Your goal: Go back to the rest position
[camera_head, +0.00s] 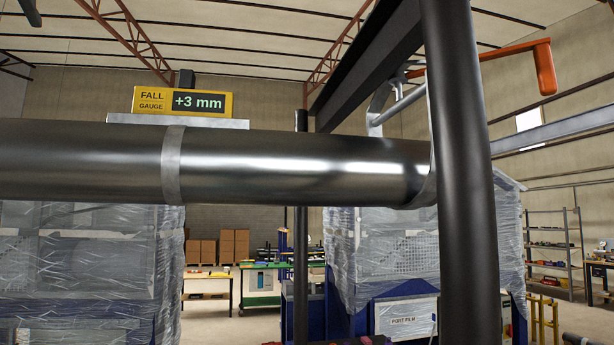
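A large dark pipe (290,160) runs level across the view from the left edge. A grey band (172,165) wraps it left of the middle. Its right end sits in or against a grey collar (430,185), beside a thick dark upright post (465,200). A yellow fall gauge (183,101) above the pipe reads +3 mm and stands on a grey plate (180,121). A thin dark upright (301,250) shows above and below the pipe, behind it. Neither of my grippers is in view.
Film-wrapped crates or machines stand behind at left (80,265) and right (385,255). An orange bar with a hanging end (545,68) is at upper right. Workbenches (260,285), cartons (235,243) and a shelf rack (550,250) are farther back.

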